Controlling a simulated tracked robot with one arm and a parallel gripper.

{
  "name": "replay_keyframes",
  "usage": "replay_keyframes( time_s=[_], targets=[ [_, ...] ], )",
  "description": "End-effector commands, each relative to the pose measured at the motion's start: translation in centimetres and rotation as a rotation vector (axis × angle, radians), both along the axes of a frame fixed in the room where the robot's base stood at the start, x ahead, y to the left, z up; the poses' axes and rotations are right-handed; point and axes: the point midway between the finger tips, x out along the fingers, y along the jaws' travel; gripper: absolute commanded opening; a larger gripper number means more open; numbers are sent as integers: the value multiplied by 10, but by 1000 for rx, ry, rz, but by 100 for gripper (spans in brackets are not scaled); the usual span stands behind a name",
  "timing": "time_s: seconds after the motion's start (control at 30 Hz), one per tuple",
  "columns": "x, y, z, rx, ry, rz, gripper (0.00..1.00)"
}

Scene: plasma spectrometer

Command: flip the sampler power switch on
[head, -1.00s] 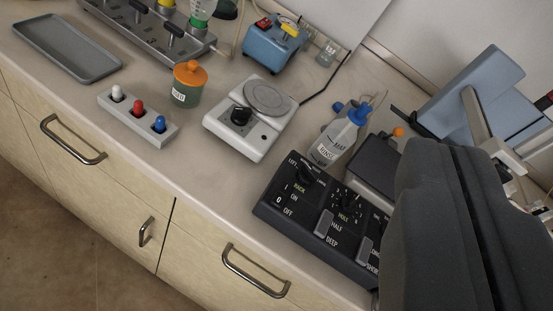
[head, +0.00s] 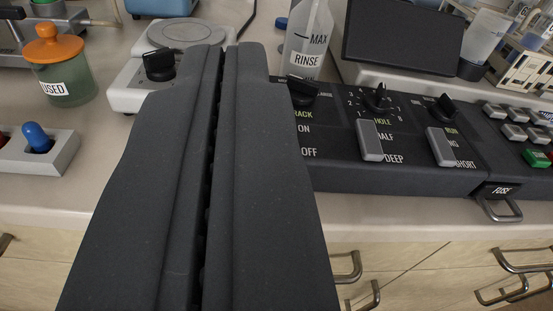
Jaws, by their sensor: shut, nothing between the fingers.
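The black sampler panel (head: 340,165) lies on the bench, running right from behind my gripper. Its ON and OFF lettering shows just right of my gripper, under a RACK knob (head: 302,92). The power switch itself cannot be made out; my gripper covers the panel's left end. A HOLE knob (head: 377,98), a HALF/DEEP grey lever (head: 369,140), another black knob (head: 441,108) and another grey lever (head: 440,147) sit further right. My gripper (head: 226,52) is shut and empty, its dark fingers close together, filling the picture's centre left. I cannot tell whether it touches the panel.
A white plate device (head: 130,97) stands behind my gripper, with an orange-lidded USED jar (head: 66,85) to its left. A RINSE bottle (head: 307,40) and dark screen (head: 404,36) stand behind the panel. A FUSE handle (head: 500,208) sticks out in front.

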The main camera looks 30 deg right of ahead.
Motion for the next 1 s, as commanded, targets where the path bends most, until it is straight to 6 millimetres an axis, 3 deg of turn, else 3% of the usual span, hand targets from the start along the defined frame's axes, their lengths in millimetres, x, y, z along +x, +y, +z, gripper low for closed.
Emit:
replay_keyframes(
  time_s=[0.13,0.3,1.0],
  targets=[
    [-2,-23,-27,87,-3,-29,0],
    [-6,-39,-40,143,-10,-52,0],
    [0,-43,-45,152,-6,-57,0]
  ],
)
